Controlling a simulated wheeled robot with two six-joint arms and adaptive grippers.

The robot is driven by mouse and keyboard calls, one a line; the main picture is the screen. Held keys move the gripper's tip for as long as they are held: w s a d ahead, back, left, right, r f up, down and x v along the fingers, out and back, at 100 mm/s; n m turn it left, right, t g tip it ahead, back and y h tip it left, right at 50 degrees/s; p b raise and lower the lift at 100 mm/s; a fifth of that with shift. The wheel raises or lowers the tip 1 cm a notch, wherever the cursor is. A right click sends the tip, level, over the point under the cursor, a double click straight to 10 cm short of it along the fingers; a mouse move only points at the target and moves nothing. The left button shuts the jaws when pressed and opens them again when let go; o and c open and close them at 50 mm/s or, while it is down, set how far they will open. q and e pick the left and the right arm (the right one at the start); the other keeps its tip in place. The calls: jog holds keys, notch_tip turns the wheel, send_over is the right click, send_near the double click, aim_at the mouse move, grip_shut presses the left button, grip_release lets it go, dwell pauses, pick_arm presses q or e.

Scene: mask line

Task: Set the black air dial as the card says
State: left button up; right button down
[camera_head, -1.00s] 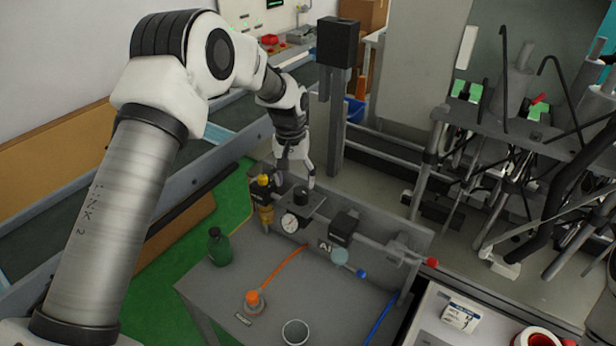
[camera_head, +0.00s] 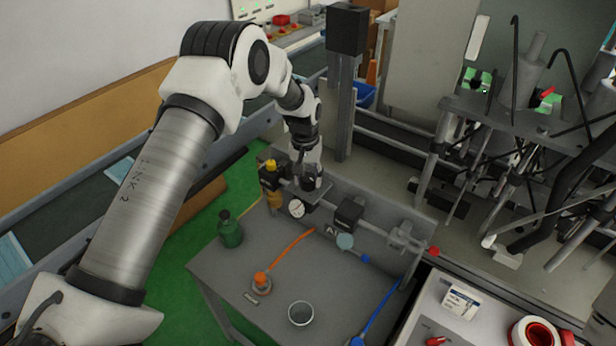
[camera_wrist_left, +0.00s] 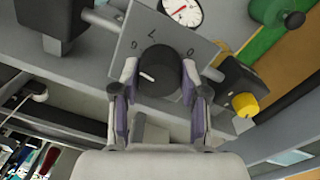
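The black air dial (camera_wrist_left: 160,72) sits on a grey plate (camera_wrist_left: 135,42) with printed characters in the left wrist view. My right gripper is out of view.
A round gauge (camera_head: 297,208) and a yellow-topped valve (camera_head: 270,168) are close beside the dial. A dark-topped post (camera_head: 347,30) rises behind the gripper.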

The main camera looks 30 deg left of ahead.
pick_arm(q)
jog(key=shift+f, duration=0.1)
jog(key=shift+c, duration=0.3)
jog(key=shift+f+m, duration=0.1)
jog(key=shift+m, duration=0.3)
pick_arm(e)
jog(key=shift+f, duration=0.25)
pick_arm(q)
jog(key=shift+f+m+b, duration=0.1)
jog(key=shift+m+b, duration=0.7)
jog(key=shift+m, duration=0.4)
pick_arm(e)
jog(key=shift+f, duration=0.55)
pick_arm(q)
jog(key=m+b, duration=0.1)
jog(key=m, duration=0.3)
jog(key=shift+d+m, duration=0.1)
jog(key=shift+m, duration=0.3)
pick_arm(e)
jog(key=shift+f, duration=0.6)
pick_arm(q)
jog(key=shift+s+g, duration=0.1)
jog(key=shift+g, duration=0.2)
